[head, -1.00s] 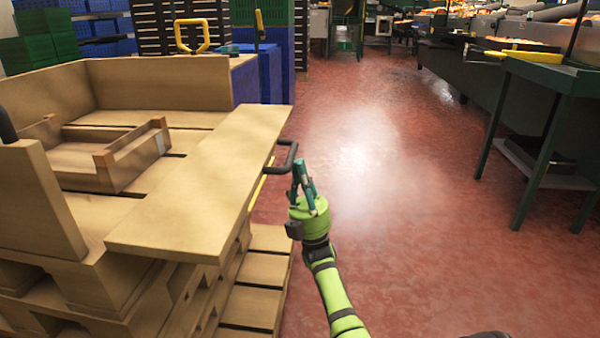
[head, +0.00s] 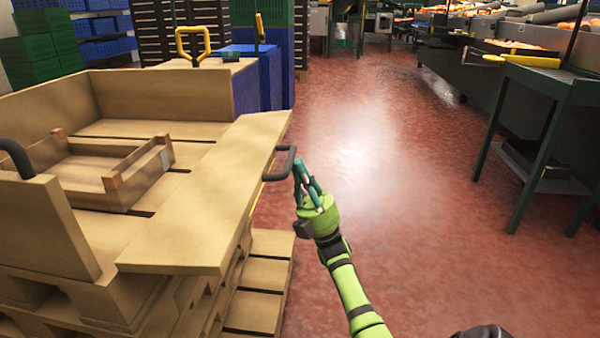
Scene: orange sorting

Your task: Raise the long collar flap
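The long collar flap (head: 205,195) is a tan board hanging out, roughly flat, over the right side of the wooden collar on the pallet. A black handle (head: 280,163) sticks out from its outer edge. My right gripper (head: 303,170), with green fingers, is at the outer end of this handle. I cannot tell whether the fingers touch it or close around it. My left gripper is not in view.
A low wooden tray (head: 115,178) lies inside the collar, clear of the flap. Another black handle (head: 15,155) is on the near left wall. Blue crates (head: 262,80) stand behind. The red floor (head: 400,220) at right is clear up to a green stand (head: 545,90).

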